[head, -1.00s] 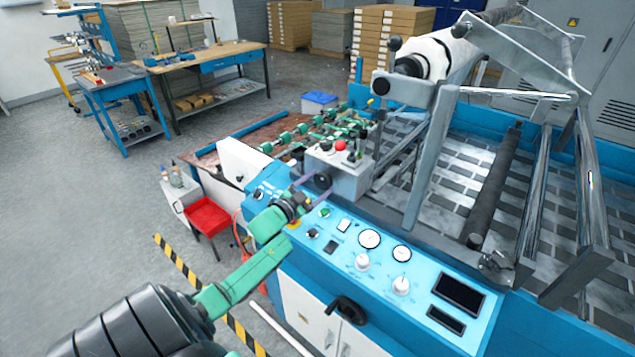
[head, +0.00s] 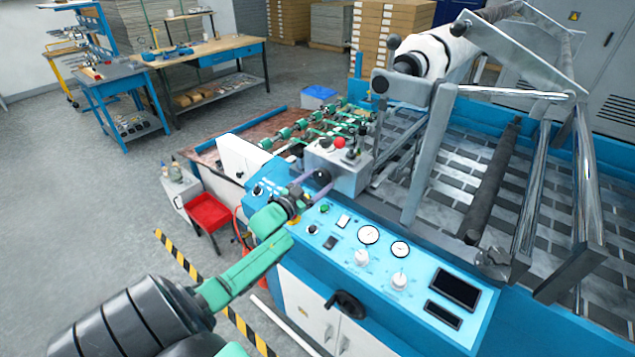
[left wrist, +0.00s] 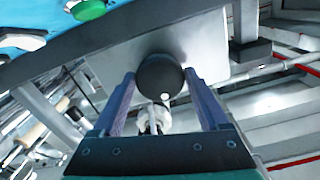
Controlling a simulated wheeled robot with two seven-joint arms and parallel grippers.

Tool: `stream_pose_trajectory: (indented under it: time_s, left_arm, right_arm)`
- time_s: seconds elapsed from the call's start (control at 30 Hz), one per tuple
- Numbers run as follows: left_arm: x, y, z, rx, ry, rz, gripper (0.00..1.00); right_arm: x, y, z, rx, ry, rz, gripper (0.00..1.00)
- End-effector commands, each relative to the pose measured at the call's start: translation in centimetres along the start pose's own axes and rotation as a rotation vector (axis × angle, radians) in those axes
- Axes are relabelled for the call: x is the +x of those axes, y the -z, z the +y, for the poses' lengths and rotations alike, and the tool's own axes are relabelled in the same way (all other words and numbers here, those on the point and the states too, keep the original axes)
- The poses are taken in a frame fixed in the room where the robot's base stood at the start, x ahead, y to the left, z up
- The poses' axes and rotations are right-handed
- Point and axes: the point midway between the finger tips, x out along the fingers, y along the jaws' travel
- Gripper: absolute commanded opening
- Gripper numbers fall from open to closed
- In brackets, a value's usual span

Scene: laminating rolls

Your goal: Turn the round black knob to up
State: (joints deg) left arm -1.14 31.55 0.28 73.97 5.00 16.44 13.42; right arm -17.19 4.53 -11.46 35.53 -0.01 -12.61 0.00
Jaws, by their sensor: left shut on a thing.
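The round black knob (head: 322,176) is on the front face of the grey control box (head: 345,184) on the blue machine. My left gripper (head: 314,181) reaches it from the left front, with its purple fingers at the knob. In the left wrist view the black knob (left wrist: 160,76) lies between the two fingertips of my left gripper (left wrist: 159,82), which is shut on it. A white dot shows on the knob's lower right in that view. The fingers hide part of the knob in the head view. My right gripper is not in view.
A red button (head: 339,143) and small black knobs stand on top of the control box. The blue panel (head: 330,222) with dials and switches lies just below my left gripper. A large roller frame (head: 440,150) rises to the right. Open floor lies to the left.

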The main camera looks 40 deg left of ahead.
Motion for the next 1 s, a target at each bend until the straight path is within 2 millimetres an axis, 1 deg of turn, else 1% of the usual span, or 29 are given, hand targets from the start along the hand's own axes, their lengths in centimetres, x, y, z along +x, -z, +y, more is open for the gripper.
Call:
stream_pose_trajectory:
  time_s: [0.07,0.1,0.13,0.4,0.47,0.57,0.67,0.77,0.9,1.0]
  left_arm:
    - [0.0,-0.2,0.1,0.0,-0.001,-0.003,0.22]
    - [0.0,-0.2,0.1,0.0,-0.001,-0.003,0.93]
    - [0.0,-0.2,0.1,0.0,-0.001,-0.003,1.0]
    - [-0.1,-0.1,0.1,0.001,-0.001,-0.002,1.0]
    - [-0.5,-0.2,0.1,0.001,-0.001,-0.003,1.0]
    - [-1.7,-0.3,0.1,0.0,-0.002,-0.003,1.0]
    - [-3.6,-0.4,0.1,0.003,-0.002,-0.006,1.0]
    - [-6.1,-0.4,0.2,0.001,-0.002,-0.006,1.0]
    - [-9.9,-0.5,0.2,0.001,-0.002,-0.007,1.0]
    - [-12.2,-0.4,0.1,0.001,-0.001,-0.006,1.0]
  right_arm:
    - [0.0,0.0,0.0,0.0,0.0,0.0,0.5]
    - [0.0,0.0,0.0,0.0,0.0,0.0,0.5]
    - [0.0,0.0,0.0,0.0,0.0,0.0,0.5]
    - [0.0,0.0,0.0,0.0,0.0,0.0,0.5]
    - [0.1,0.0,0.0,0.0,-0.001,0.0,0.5]
    - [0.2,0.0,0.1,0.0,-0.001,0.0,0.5]
    - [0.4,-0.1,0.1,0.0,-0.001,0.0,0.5]
    - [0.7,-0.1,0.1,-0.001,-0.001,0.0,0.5]
    - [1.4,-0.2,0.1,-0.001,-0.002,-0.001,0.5]
    - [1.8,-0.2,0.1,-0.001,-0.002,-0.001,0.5]
